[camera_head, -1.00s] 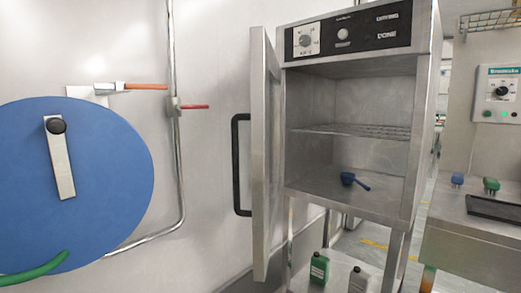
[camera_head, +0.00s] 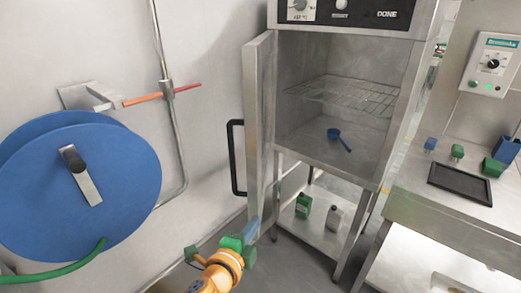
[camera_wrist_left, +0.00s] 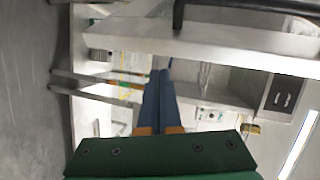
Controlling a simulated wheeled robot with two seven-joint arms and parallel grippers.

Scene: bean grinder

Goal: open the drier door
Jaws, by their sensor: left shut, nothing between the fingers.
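The drier (camera_head: 345,95) is a steel cabinet with a dark control panel on top. Its door (camera_head: 260,120) stands swung open to the left, so the inside shows. The black door handle (camera_head: 236,158) is on the door's left-facing side; it also shows at the top of the left wrist view (camera_wrist_left: 250,6). My left gripper (camera_head: 252,226) is near the door's lower end. Its blue fingers are together and empty in the left wrist view (camera_wrist_left: 160,74). Whether it touches the door I cannot tell. My right gripper is not in view.
A blue scoop (camera_head: 338,139) lies inside the drier under a wire rack (camera_head: 345,93). Green (camera_head: 303,205) and grey (camera_head: 331,219) bottles stand on the lower shelf. A blue hose reel (camera_head: 75,190) is on the left wall. A steel table (camera_head: 440,215) stands at right.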

